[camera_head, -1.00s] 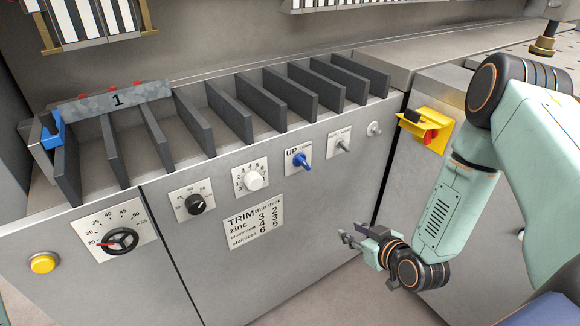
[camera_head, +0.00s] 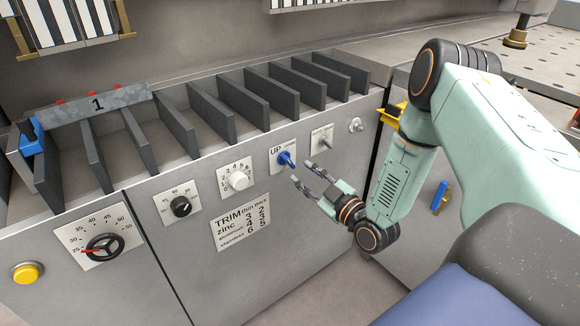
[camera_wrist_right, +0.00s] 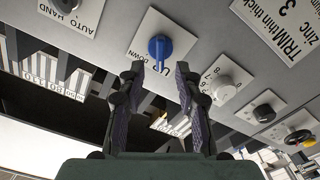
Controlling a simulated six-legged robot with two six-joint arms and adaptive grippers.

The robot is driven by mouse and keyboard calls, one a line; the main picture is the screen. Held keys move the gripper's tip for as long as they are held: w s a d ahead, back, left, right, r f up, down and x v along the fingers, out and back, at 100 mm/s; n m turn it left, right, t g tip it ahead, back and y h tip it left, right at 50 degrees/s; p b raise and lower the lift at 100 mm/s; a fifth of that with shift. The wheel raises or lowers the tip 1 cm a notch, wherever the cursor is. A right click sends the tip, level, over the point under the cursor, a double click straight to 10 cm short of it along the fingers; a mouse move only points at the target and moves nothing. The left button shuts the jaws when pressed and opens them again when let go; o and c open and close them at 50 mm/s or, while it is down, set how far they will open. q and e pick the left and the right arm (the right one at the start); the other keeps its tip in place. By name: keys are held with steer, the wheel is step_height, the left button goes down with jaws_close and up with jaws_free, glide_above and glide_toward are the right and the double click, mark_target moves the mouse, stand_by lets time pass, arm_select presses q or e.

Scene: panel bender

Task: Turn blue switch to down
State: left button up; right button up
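The blue switch (camera_head: 286,159) sits on a white plate marked UP on the grey front panel. In the right wrist view the blue switch (camera_wrist_right: 159,48) shows a round base with a lever, on a plate with UP and DOWN lettering. My right gripper (camera_head: 302,172) is just in front of and below the switch in the head view. In the right wrist view its two fingers (camera_wrist_right: 160,72) are apart, with the switch ahead of the gap between them. Nothing is between the fingers, and they appear not to touch the switch. My left gripper is not in view.
A white knob (camera_head: 237,181) is left of the switch and a grey AUTO/HAND toggle (camera_head: 325,142) is right of it. A black knob (camera_head: 181,206), a red-and-black dial (camera_head: 104,247) and a yellow button (camera_head: 27,273) are further left. Upright dividers (camera_head: 235,97) line the tray above.

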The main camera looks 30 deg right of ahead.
mark_target(291, 164)
steer(key=w+b, duration=0.1)
steer(key=w, duration=0.4)
steer(key=shift+a+f, duration=0.1)
steer(key=shift+a, duration=0.05)
steer(key=shift+w+a, duration=0.1)
steer(key=shift+w, duration=0.3)
steer(key=shift+c, duration=0.2)
jaws_close()
